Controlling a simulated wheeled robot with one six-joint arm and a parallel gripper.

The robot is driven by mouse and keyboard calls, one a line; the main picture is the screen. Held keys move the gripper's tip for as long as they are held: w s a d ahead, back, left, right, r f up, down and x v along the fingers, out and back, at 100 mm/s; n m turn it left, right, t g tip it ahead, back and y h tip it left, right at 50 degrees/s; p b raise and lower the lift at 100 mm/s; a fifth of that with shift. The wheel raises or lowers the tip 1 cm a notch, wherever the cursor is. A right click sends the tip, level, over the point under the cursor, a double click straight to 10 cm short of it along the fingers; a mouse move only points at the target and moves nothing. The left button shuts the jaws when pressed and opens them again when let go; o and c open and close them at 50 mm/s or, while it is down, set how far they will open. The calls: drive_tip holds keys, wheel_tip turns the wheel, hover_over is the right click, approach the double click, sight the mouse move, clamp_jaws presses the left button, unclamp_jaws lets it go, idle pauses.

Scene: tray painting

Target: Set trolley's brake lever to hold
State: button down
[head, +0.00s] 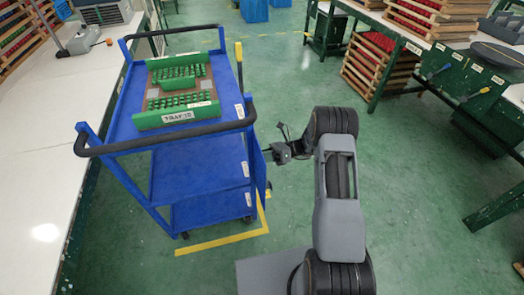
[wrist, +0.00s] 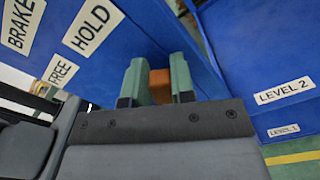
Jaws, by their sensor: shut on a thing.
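The blue trolley (head: 205,165) stands left of my arm, with three shelves and black-gripped handles. My gripper (head: 268,157) is at the trolley's right side. In the wrist view its two grey-green fingers (wrist: 157,72) are closed around an orange-brown piece (wrist: 160,84), which looks like the brake lever's end. The rest of the lever is hidden. A blue panel beside it carries the labels BRAKE (wrist: 20,22), HOLD (wrist: 92,28) and FREE (wrist: 60,70). I cannot tell which label the lever points to.
A green tray (head: 180,117) with green pieces sits on the trolley's top shelf. A long white counter (head: 50,150) runs along the left. A yellow floor line (head: 225,241) borders the trolley. Workbenches (head: 465,75) stand at right. Green floor between is clear.

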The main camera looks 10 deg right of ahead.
drive_tip(key=shift+w, duration=0.1)
idle(0.4)
drive_tip(key=c, duration=1)
unclamp_jaws()
drive_tip(key=shift+f, duration=0.1)
drive_tip(key=shift+o, duration=0.2)
drive_tip(key=shift+d, duration=0.1)
drive_tip(key=w+d, duration=0.1)
drive_tip(key=d, duration=1.2)
drive_tip(key=shift+d+b, duration=0.25)
drive_tip(key=shift+b, duration=0.1)
